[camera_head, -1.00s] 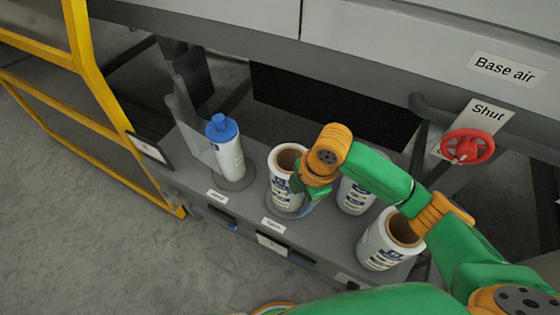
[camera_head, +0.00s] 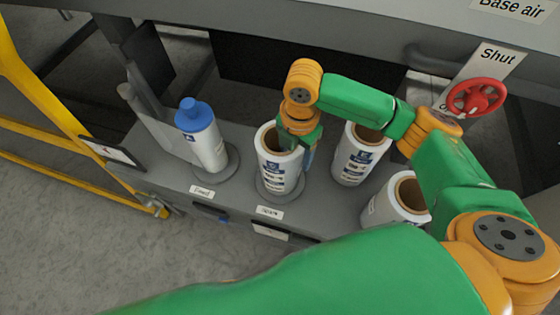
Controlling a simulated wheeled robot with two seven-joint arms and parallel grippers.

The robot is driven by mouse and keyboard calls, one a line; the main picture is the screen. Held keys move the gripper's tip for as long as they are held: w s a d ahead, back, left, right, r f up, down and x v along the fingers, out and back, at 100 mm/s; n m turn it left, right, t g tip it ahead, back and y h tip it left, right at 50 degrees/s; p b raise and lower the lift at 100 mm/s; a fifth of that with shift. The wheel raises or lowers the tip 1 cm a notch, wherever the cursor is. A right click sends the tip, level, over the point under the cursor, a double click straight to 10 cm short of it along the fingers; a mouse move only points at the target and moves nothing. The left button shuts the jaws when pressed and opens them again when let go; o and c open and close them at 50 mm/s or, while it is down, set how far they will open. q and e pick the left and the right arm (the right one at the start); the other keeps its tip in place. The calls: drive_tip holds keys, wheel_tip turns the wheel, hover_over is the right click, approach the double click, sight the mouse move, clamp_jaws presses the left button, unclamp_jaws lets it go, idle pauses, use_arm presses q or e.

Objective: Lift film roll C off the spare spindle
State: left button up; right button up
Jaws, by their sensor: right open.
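A white film roll with blue print and a brown core (camera_head: 278,172) stands upright on the round base labelled "Spare"; I take it as roll C, though its letter is too small to read. My right gripper (camera_head: 303,147) comes down from above at the roll's right rim. It is open. One part is at the core opening and a bluish finger shows outside the wall on the right. I cannot tell whether it touches the roll. The gripper hides part of the rim and core. My left gripper is not in view.
A blue-capped roll (camera_head: 205,140) stands on the "Feed" base to the left. Two more rolls stand close on the right, one behind (camera_head: 355,160) and one nearer (camera_head: 390,205). A red valve wheel (camera_head: 476,97) and yellow frame (camera_head: 70,115) flank the shelf.

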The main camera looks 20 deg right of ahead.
drive_tip(key=f, duration=0.5)
drive_tip(key=shift+w+d+f, duration=0.25)
drive_tip(key=shift+w+d, duration=0.1)
drive_tip(key=shift+w, duration=0.05)
clamp_jaws()
drive_tip(key=shift+w+r, duration=0.1)
idle(0.8)
